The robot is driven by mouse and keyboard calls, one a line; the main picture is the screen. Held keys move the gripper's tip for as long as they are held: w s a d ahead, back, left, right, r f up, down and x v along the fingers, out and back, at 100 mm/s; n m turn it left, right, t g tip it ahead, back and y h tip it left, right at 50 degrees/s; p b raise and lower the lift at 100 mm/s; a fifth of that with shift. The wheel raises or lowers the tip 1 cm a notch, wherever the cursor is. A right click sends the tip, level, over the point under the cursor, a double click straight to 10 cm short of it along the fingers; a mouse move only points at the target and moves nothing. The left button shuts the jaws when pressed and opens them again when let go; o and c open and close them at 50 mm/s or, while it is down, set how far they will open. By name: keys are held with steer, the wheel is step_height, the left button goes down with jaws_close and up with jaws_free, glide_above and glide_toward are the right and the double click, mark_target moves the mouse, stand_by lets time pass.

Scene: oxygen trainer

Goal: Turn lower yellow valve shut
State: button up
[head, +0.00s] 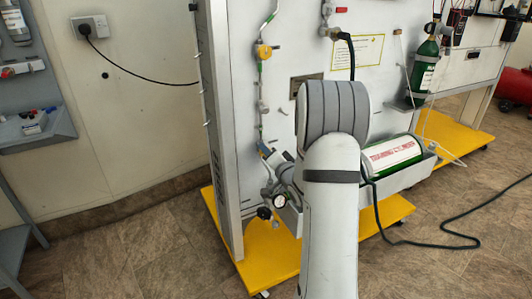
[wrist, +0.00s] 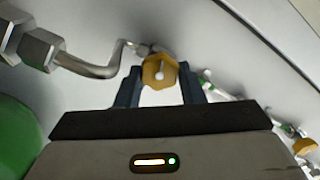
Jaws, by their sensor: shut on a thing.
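The lower yellow valve (wrist: 158,70) shows in the wrist view as a yellow, many-sided knob with a pale mark at its centre. My gripper (wrist: 159,79) has one dark blue finger on each side of this knob and is shut on it. In the head view my gripper (head: 266,150) is at the lower part of the pipe on the white panel. The lower valve cannot be made out there. The upper yellow valve (head: 263,51) is higher on the same pipe, and a yellow knob also shows at lower right in the wrist view (wrist: 303,146).
A bent metal pipe (wrist: 95,68) runs left from the held valve. A green training cylinder (head: 393,155) lies in a tray right of my arm. A pressure gauge (head: 279,200) sits below my gripper. A black hose (head: 440,235) lies on the floor.

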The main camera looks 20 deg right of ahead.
stand_by(0.4)
steer(key=o, duration=1)
steer(key=s+p, duration=0.1)
steer(key=s, duration=0.6)
steer(key=shift+s+d+p, duration=0.15)
steer(key=shift+s+p, duration=0.15)
steer(key=shift+s, duration=0.1)
